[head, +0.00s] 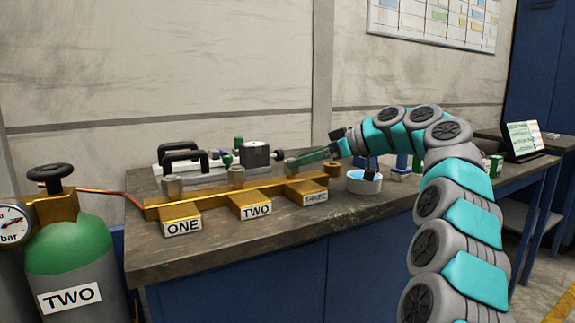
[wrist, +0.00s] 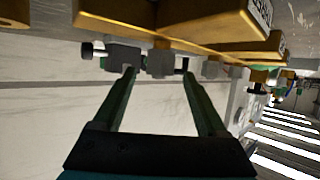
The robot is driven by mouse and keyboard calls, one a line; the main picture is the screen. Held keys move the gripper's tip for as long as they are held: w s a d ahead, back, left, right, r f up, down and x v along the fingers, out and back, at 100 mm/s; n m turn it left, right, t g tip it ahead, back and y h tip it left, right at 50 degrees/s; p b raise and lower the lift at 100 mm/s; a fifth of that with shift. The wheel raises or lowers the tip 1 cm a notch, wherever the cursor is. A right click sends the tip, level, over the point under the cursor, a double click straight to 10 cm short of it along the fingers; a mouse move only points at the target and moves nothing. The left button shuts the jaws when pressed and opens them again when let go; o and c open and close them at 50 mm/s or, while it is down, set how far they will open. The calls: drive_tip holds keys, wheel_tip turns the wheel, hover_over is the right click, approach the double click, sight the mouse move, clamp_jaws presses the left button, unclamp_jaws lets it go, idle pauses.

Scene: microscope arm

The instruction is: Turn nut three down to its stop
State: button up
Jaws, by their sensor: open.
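The brass manifold (head: 215,195) lies along the bench with three labelled blocks, ONE, TWO and THREE (head: 306,192). In the wrist view my gripper (wrist: 157,72) is open, with one finger on each side of a grey nut (wrist: 160,63), which looks like nut three. I cannot tell whether the fingers touch it. In the head view the fingers largely hide this nut.
A green gas cylinder (head: 68,260) stands at the left. The bench front (head: 290,230) is clear.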

drive_tip(key=x, duration=0.4)
drive_tip(key=shift+f, duration=0.1)
drive_tip(key=shift+c, duration=0.2)
clamp_jaws()
idle(0.3)
